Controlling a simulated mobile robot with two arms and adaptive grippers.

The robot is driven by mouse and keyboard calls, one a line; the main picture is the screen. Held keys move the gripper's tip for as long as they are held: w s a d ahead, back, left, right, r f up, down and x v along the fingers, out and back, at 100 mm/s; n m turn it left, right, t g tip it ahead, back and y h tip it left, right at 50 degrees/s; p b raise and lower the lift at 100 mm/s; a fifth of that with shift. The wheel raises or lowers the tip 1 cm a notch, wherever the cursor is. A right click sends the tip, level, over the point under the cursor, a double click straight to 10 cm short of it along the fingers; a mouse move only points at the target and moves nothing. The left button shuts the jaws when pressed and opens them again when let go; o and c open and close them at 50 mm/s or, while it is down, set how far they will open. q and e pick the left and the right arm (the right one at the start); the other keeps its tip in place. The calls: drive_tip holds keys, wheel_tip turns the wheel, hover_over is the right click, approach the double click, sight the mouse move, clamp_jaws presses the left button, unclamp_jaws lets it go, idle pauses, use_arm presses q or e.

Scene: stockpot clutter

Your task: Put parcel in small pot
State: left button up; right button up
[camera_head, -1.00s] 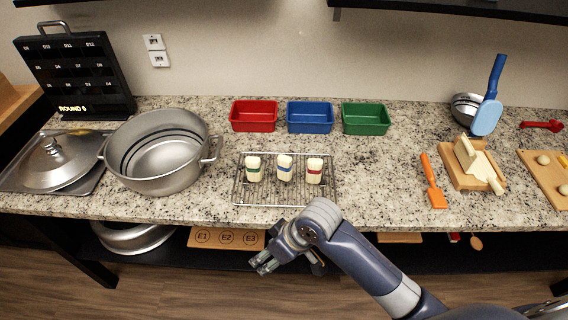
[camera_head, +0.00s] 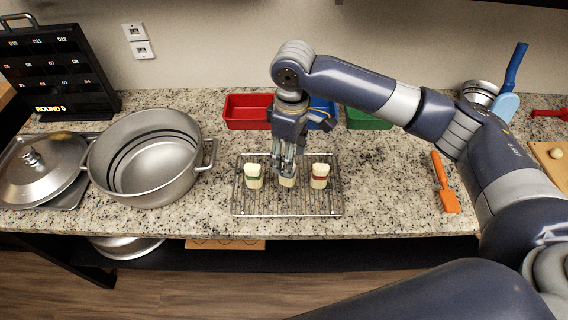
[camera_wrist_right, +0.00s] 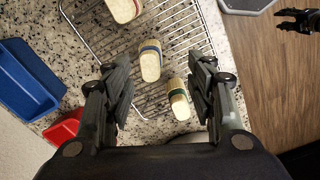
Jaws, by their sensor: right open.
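Three cream parcels stand in a row on a wire rack (camera_head: 240,207): one with a green band (camera_head: 253,176), one with a blue band, one with a red band (camera_head: 319,176). My right gripper (camera_head: 285,168) points down over the middle parcel and partly hides it. In the right wrist view the gripper (camera_wrist_right: 160,75) is open, with the blue-banded parcel (camera_wrist_right: 150,61) between its fingers' lines and the green-banded parcel (camera_wrist_right: 178,99) nearer one finger. A large silver pot (camera_head: 150,155) stands open at left; a smaller metal pot (camera_head: 481,90) is at back right, partly hidden by my arm.
Red (camera_head: 247,112), blue (camera_head: 321,108) and green (camera_head: 366,119) bins stand behind the rack. A lid (camera_head: 40,170) lies on a tray at left. An orange spatula (camera_head: 446,182) lies right. A dark gripper-like part (camera_wrist_right: 300,20) shows at the wrist view's edge.

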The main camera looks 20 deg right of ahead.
drive_tip(key=shift+w+d, duration=0.4)
drive_tip(key=shift+w, duration=0.35)
drive_tip(key=f, duration=0.2)
drive_tip(key=f+p, duration=0.1)
drive_tip(key=shift+s+f, duration=0.2)
drive_tip(key=shift+f, duration=0.75)
drive_tip(key=f+p, duration=0.1)
drive_tip(key=f, duration=0.4)
drive_tip(key=shift+w+a+p, duration=0.15)
drive_tip(key=shift+a+p, duration=0.05)
drive_tip(key=shift+p, duration=0.15)
use_arm(q)
drive_tip(key=r, duration=0.2)
drive_tip(key=shift+w+a+r, duration=0.15)
drive_tip(key=shift+w+r, duration=0.15)
drive_tip(key=shift+w, duration=0.05)
use_arm(e)
clamp_jaws()
